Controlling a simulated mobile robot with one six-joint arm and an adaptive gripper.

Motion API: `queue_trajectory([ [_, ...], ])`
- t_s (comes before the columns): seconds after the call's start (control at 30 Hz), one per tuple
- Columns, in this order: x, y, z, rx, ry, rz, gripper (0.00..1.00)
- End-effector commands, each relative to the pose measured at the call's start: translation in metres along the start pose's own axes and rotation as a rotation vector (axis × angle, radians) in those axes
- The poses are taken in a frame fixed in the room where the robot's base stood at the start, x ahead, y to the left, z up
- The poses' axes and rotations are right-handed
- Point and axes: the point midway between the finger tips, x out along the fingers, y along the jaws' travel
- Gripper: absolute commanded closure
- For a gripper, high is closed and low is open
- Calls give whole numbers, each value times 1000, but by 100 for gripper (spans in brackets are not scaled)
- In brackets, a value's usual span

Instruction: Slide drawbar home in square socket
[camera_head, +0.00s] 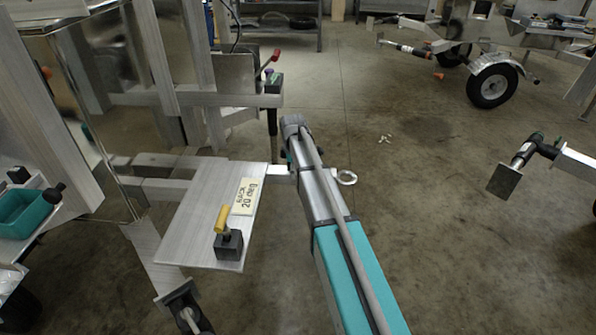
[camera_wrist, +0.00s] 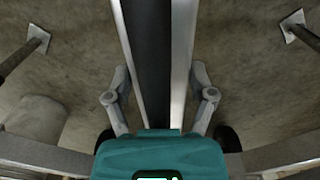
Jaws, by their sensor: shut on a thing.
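The drawbar (camera_head: 284,172) is a pale metal bar with a ring (camera_head: 347,178) at its right end, lying level. My arm crosses in front of its middle and hides the grip there in the head view. In the wrist view my gripper (camera_wrist: 160,80) has a finger on each side of a long metal bar (camera_wrist: 181,60) with a dark middle strip, and is shut on it. Left of the drawbar is a slanted metal plate (camera_head: 195,205) labelled "BACK 20 deg". The square socket opening and the bar's inner end cannot be made out.
A yellow-handled clamp (camera_head: 228,240) stands on the plate's front corner. A red-handled part (camera_head: 268,68) rises behind. A teal bin (camera_head: 22,212) sits at far left. Another trailer with a wheel (camera_head: 492,86) is at the back right. The concrete floor (camera_head: 420,160) between is mostly open.

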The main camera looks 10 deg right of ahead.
Motion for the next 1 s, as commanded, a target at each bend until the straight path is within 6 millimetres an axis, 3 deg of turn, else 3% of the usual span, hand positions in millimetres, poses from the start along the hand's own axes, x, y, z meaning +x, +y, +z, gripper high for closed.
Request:
queue_trajectory([
  [0.43,0,0,-22,-1,0,0,90],
  [1.0,0,0,-26,0,0,0,90],
])
